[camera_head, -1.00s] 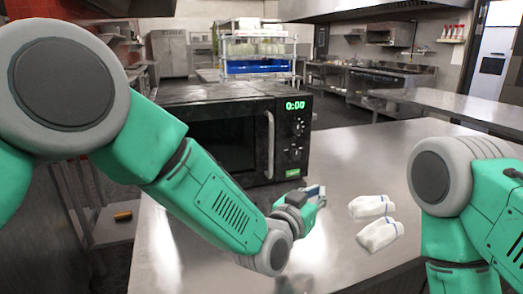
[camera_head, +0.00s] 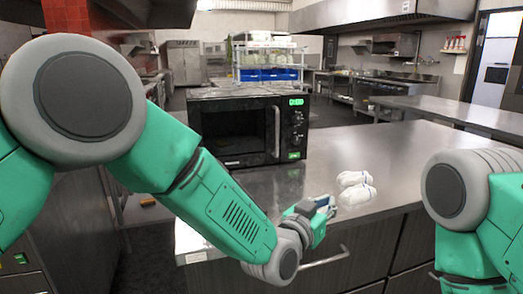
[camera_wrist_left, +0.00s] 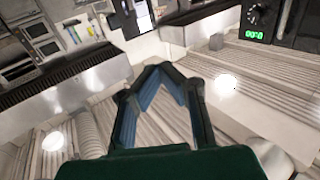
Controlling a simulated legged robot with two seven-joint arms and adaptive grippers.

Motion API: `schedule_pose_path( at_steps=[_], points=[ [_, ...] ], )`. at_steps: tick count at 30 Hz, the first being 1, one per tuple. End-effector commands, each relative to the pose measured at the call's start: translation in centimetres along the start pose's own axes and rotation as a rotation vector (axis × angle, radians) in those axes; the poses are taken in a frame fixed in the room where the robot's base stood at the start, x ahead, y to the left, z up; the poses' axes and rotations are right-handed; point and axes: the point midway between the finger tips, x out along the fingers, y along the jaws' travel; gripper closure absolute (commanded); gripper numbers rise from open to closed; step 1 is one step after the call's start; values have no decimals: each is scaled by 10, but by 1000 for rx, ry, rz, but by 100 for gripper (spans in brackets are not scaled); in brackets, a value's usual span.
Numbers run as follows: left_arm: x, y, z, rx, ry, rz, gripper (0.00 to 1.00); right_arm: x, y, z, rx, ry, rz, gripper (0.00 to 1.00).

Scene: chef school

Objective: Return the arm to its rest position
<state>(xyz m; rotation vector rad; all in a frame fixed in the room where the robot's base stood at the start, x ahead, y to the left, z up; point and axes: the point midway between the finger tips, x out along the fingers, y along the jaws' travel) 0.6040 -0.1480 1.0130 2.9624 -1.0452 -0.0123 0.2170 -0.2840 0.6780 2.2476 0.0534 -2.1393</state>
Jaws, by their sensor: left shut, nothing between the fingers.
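My left arm comes in from the left in the head view. Its gripper (camera_head: 324,206) is low, in front of the counter's near edge, and holds nothing. In the left wrist view the two dark fingers (camera_wrist_left: 165,70) meet at their tips, so the gripper is shut. The steel counter (camera_head: 410,150) lies beyond it. My right arm shows at the right edge of the head view, but its gripper is out of view.
A black microwave (camera_head: 238,130) with a green display stands on the counter. Two white packets (camera_head: 356,194) lie just beyond my left gripper. Drawers with a handle (camera_head: 325,258) form the counter's front. A second steel counter (camera_head: 455,114) is behind, with an aisle between.

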Motion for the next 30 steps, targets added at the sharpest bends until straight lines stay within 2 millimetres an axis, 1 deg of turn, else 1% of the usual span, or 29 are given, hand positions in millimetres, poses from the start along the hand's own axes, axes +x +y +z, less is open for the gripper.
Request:
schedule_pose_path(
  at_steps=[8, 11, 14, 17, 20, 21, 23, 24, 26, 27, 29, 30],
  points=[
    [-22, -19, 47, -23, -112, -21, 100, 0, 0, 0, 0, 1, 0, 100],
    [-35, -26, 67, -32, -163, -33, 100, 0, 0, 0, 0, 1, 0, 100],
    [-52, -35, 92, -46, -225, -48, 100, 0, 0, 0, 0, 0, 0, 100],
    [-74, -46, 122, -65, -303, -66, 100, 0, 0, 0, 0, 0, 0, 100],
    [-103, -60, 156, -90, -396, -91, 100, 0, 0, 0, 0, 0, 0, 100],
    [-119, -65, 172, -104, -445, -103, 100, 0, 0, 0, 0, 0, 0, 100],
    [-148, -75, 199, -127, -525, -127, 100, 0, 0, 0, 0, 0, 0, 100],
    [-172, -81, 218, -145, -587, -146, 100, 0, 0, 0, 0, 0, 0, 100],
    [-209, -89, 245, -176, -680, -177, 100, 0, 0, 0, 0, 0, 0, 100],
    [-235, -94, 261, -195, -743, -198, 100, 0, 0, 0, 0, 0, 0, 100],
    [-276, -99, 282, -227, -837, -231, 100, 0, 0, 0, 0, 0, 0, 100],
    [-304, -102, 295, -248, -900, -255, 100, 0, 0, 0, 0, 0, 0, 100]
  ],
)
